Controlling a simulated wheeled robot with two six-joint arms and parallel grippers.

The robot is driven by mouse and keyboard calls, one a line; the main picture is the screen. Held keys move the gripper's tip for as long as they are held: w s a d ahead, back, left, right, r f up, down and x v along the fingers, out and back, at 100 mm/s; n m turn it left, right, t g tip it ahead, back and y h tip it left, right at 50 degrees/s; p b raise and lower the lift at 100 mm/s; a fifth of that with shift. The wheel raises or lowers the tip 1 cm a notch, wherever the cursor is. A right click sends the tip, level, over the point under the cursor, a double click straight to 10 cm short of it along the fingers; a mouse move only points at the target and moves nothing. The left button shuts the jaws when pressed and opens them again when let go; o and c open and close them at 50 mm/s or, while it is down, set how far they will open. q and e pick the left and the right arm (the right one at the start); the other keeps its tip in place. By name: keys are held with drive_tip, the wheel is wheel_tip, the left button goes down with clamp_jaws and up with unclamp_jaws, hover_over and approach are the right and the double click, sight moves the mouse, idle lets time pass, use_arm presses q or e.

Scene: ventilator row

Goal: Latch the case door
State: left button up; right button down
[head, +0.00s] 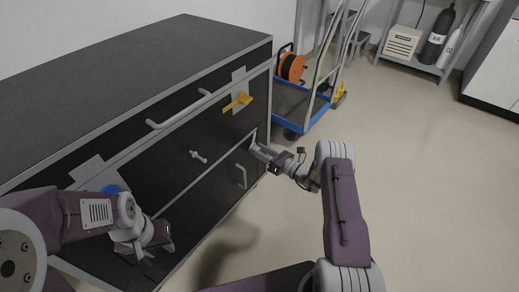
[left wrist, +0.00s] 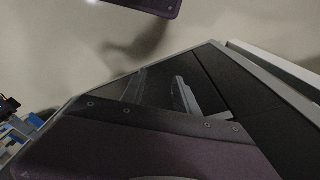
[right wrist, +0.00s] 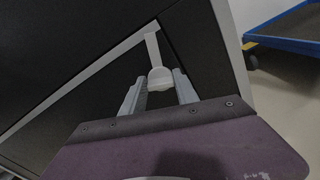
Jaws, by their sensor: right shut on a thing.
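The black case (head: 150,65) has a grey-edged front panel that looks like its door (head: 170,175); I see no clear gap along its edge. A yellow lever (head: 238,102) sits on a grey plate at the upper right, and a blue part (head: 110,188) at the left is partly hidden by my left arm. My right gripper (head: 263,151) is shut on a pale knob (right wrist: 160,78) on a stem at the panel's right edge; its fingers flank it in the right wrist view. My left gripper (head: 160,240) is open and empty near the lower left of the front.
A long pale bar handle (head: 180,110), a small T-shaped handle (head: 198,156) and a thin pull handle (head: 241,176) stick out from the front. A blue cart (head: 300,105) with an orange reel (head: 291,68) stands to the right. The floor (head: 430,170) at right is clear.

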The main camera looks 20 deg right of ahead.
drive_tip(key=shift+d+f+m+p, duration=0.15)
drive_tip(key=shift+m+p, duration=0.45)
drive_tip(key=shift+m, duration=2.9)
drive_tip(key=shift+a+f+m+p, duration=0.1)
drive_tip(key=shift+m+p, duration=0.45)
drive_tip(key=shift+m, duration=3.25)
drive_tip(key=c, duration=0.9)
unclamp_jaws()
